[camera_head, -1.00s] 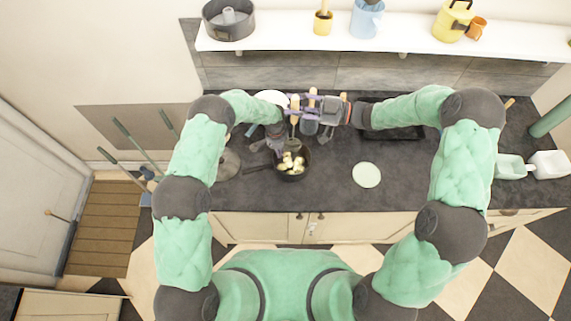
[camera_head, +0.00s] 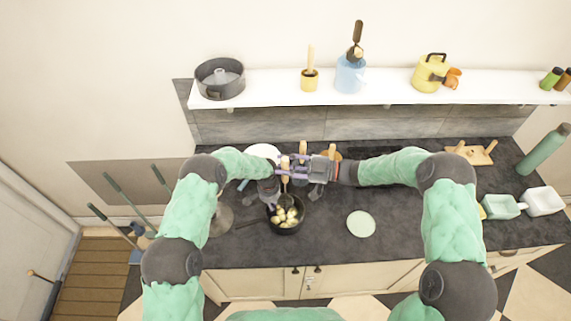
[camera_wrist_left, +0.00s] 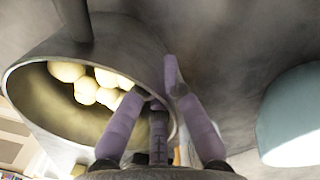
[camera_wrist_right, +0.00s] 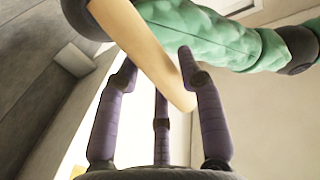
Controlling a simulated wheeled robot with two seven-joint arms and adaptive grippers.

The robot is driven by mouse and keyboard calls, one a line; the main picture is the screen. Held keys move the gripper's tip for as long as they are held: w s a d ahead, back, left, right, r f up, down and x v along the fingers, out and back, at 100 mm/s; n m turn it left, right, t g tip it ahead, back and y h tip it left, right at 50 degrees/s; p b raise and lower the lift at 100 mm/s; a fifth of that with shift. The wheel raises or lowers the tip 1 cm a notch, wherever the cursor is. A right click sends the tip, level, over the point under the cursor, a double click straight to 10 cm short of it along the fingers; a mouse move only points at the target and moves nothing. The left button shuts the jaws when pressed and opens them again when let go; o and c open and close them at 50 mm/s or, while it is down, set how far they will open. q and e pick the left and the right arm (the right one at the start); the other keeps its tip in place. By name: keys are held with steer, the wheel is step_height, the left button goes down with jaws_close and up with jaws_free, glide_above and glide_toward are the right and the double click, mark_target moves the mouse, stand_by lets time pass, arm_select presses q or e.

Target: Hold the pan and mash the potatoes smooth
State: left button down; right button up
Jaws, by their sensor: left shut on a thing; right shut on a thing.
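The dark pan (camera_head: 291,230) stands on the counter with several pale, lumpy potatoes (camera_head: 280,214) in it. My left gripper (camera_head: 270,193) is shut on the pan's rim at its far left. In the left wrist view my fingers (camera_wrist_left: 157,92) straddle the rim of the pan (camera_wrist_left: 52,104), and the potatoes (camera_wrist_left: 88,90) are whole and rounded. My right gripper (camera_head: 290,167) is shut on the masher's wooden handle (camera_head: 285,162). The handle also fills the gap between the fingers in the right wrist view (camera_wrist_right: 150,50). The masher's lower end is at the pan, partly hidden.
A pale green round plate (camera_head: 361,224) lies right of the pan. More utensil handles and a white plate (camera_head: 262,152) are behind the grippers. Green and white containers (camera_head: 503,207) stand at the right. A shelf (camera_head: 395,88) with jugs runs above the counter.

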steer(key=shift+f, duration=0.15)
steer(key=shift+f, duration=2.1)
steer(key=shift+f, duration=0.2)
steer(key=shift+f, duration=3.5)
steer(key=shift+f, duration=0.15)
steer(key=shift+f, duration=0.7)
steer(key=shift+r, duration=1.55)
steer(key=shift+a, duration=0.1)
